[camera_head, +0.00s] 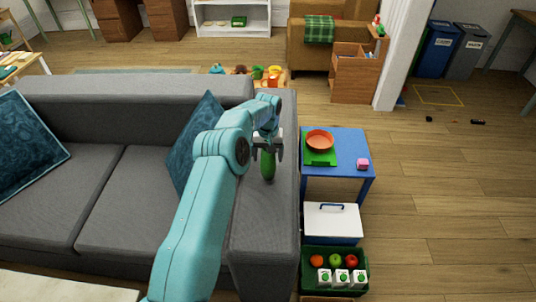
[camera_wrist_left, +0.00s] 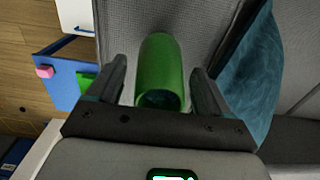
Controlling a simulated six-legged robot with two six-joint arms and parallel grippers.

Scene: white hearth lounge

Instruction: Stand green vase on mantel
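The green vase (camera_head: 268,165) stands on the right arm of the grey sofa (camera_head: 262,225). In the left wrist view the vase (camera_wrist_left: 160,65) shows between my fingers, its dark mouth toward the camera. My left gripper (camera_head: 268,143) is at the vase's top. In the left wrist view it is open (camera_wrist_left: 158,88), with a gap between the vase and each finger. Whether the fingertips reach down beside the vase is hard to tell. My right gripper is not in view. No mantel is in view.
A blue side table (camera_head: 349,184) with an orange bowl (camera_head: 319,139) and pink block (camera_head: 363,164) stands right of the sofa arm. A white lidded box (camera_head: 332,222) and green crate (camera_head: 308,257) are nearer. A teal cushion (camera_head: 195,140) lies left of the vase.

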